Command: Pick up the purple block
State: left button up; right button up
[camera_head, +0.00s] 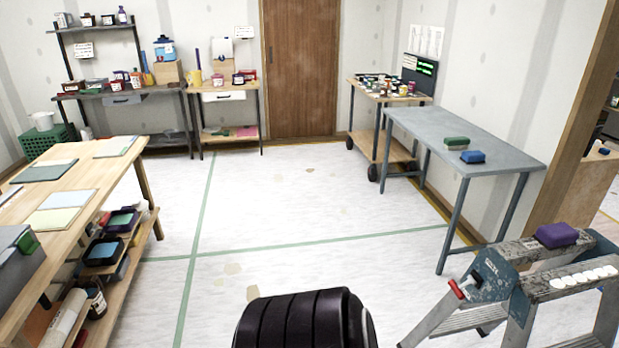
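The purple block (556,235) lies on the top step of a grey-blue stepladder (505,265) at the right of the head view. It sits near the step's back edge, and nothing covers it. Neither of my grippers shows in this view, so I cannot tell where they are relative to the block.
A grey table (510,157) behind the ladder bears a green block (456,143) and a blue block (473,156). A wooden bench (75,195) with papers stands at the left. A wheeled cart (378,150) stands at the back. The white floor between is mostly clear.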

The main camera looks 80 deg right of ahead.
aim_at(555, 236)
jog(key=z, duration=4.25)
jog(key=i+j+z, duration=0.35)
jog(key=z, duration=0.15)
jog(key=i+j+z, duration=0.3)
jog(key=j+z, duration=0.2)
